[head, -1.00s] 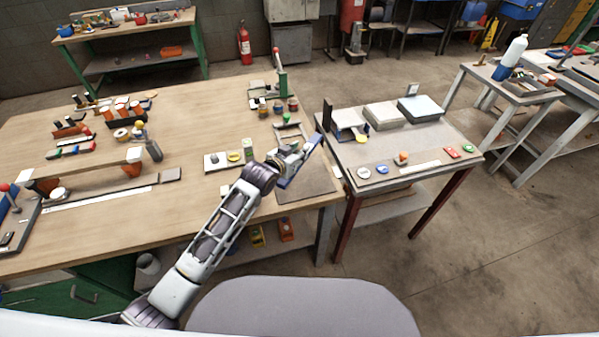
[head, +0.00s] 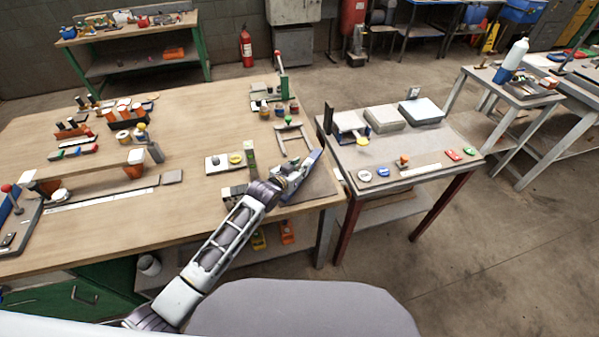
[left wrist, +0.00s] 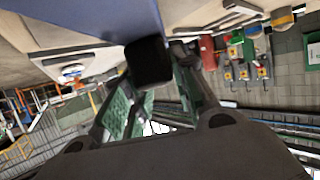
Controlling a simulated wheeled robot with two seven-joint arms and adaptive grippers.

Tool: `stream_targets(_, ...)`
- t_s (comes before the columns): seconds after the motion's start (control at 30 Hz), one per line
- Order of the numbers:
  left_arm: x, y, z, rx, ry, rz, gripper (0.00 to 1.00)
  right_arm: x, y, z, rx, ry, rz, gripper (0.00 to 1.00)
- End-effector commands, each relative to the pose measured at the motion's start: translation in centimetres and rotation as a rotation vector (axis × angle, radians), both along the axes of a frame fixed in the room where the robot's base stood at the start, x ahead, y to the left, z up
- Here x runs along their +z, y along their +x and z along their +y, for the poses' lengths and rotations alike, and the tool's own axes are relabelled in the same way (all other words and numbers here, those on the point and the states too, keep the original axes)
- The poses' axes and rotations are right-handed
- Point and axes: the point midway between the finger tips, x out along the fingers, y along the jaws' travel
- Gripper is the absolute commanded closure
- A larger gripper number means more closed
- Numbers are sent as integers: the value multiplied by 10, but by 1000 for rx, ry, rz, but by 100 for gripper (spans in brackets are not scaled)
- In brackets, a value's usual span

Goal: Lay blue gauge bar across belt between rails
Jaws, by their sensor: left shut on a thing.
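My left gripper (head: 286,181) is shut on a blue bar (head: 306,174) over the front right corner of the long wooden bench. The bar slants up to the right in the head view, above a dark grey mat (head: 320,185). A grey U-shaped frame (head: 293,131) lies just behind the bar. I cannot clearly identify the belt or its rails. My right gripper is out of view.
A lower side table (head: 425,140) holding grey boxes and small coloured pieces is close on the right. Bare wood (head: 190,207) lies to the left.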

Motion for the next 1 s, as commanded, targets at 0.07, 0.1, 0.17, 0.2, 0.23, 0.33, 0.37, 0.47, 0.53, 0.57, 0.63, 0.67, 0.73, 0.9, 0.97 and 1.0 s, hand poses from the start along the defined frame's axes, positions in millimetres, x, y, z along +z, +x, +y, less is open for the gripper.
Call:
stream_targets(0.07, -9, 0, 0, 0, 0, -1, 100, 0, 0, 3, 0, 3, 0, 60)
stream_targets(0.1, -13, 0, 0, 0, 0, 0, 100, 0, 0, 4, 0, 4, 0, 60)
stream_targets(0.17, -17, 0, 0, 0, 0, -1, 100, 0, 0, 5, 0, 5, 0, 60)
stream_targets(0.2, -19, 0, 0, 0, -1, -2, 100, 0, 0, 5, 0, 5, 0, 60)
stream_targets(0.23, -20, 0, 0, 0, -1, -2, 100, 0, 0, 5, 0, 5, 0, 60)
stream_targets(0.33, -21, 0, 0, 0, -1, -3, 100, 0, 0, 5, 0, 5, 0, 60)
stream_targets(0.37, -21, 0, 0, 0, -1, -3, 100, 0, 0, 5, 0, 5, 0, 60)
stream_targets(0.47, -21, 0, 0, 0, -1, -2, 100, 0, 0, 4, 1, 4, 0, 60)
stream_targets(0.53, -21, 0, 0, 0, -1, -2, 100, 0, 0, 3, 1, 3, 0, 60)
stream_targets(0.57, -21, 0, 0, 0, -1, -2, 100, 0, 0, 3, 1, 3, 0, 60)
stream_targets(0.63, -23, 0, 0, 0, -1, -2, 100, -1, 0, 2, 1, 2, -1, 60)
stream_targets(0.67, -23, 0, 0, 0, -1, -2, 100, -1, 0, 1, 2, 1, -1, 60)
stream_targets(0.73, -24, 0, 0, 0, 0, 0, 69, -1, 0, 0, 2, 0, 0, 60)
stream_targets(0.9, -24, 0, 0, 0, 0, 0, 52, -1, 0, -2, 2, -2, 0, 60)
stream_targets(0.97, -24, 0, 0, 0, 0, 0, 52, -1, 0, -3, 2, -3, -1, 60)
stream_targets(1.0, -24, 0, 0, 0, 0, 0, 52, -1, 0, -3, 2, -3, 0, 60)
